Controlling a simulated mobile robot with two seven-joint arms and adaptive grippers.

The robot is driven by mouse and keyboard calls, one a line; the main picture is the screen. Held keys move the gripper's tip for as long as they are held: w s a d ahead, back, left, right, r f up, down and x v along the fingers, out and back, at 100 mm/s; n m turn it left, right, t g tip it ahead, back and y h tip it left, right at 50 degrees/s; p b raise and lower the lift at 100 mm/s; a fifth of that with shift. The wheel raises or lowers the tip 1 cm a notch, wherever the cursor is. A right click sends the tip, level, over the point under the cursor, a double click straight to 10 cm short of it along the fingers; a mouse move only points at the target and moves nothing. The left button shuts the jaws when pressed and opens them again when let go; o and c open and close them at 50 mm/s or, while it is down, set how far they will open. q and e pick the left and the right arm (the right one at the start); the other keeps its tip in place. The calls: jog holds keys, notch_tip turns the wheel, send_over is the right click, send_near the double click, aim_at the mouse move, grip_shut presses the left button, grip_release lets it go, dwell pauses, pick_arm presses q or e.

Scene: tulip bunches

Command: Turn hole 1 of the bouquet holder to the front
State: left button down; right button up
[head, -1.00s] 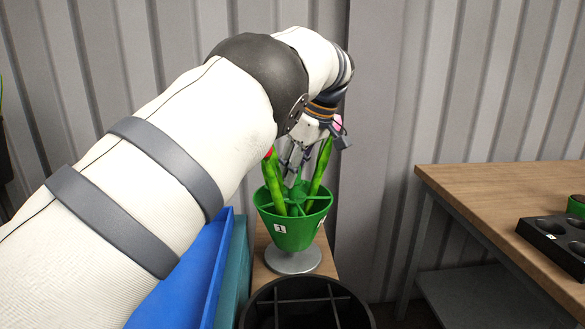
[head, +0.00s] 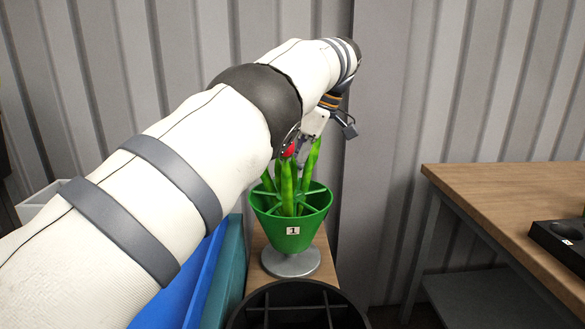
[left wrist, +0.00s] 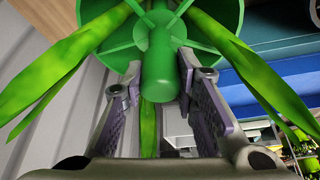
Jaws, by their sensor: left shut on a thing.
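The green bouquet holder (head: 272,226) stands upright on a grey round foot (head: 291,262) in the head view. Its label "1" (head: 292,230) faces the camera, near the middle of the cup's front. Green tulip stems and leaves (head: 287,187) stand in its holes, and a red bloom (head: 291,150) shows just below my arm. My left gripper (left wrist: 158,72) is shut on the holder's green centre post (left wrist: 159,68), with a finger on each side. In the head view my left arm hides much of that gripper. My right gripper is in neither view.
A black divided bucket (head: 350,303) stands in front of the holder. Blue (head: 190,285) and teal (head: 232,262) bins lie to its left. A wooden table (head: 500,195) with a black holed tray (head: 560,238) is at the right. A corrugated wall is behind.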

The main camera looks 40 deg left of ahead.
pick_arm(q)
jog(key=shift+f+n, duration=0.1)
jog(key=shift+n, duration=0.2)
dwell(0.4)
jog(key=c, duration=1.3)
grip_release()
jog(key=shift+a, duration=0.1)
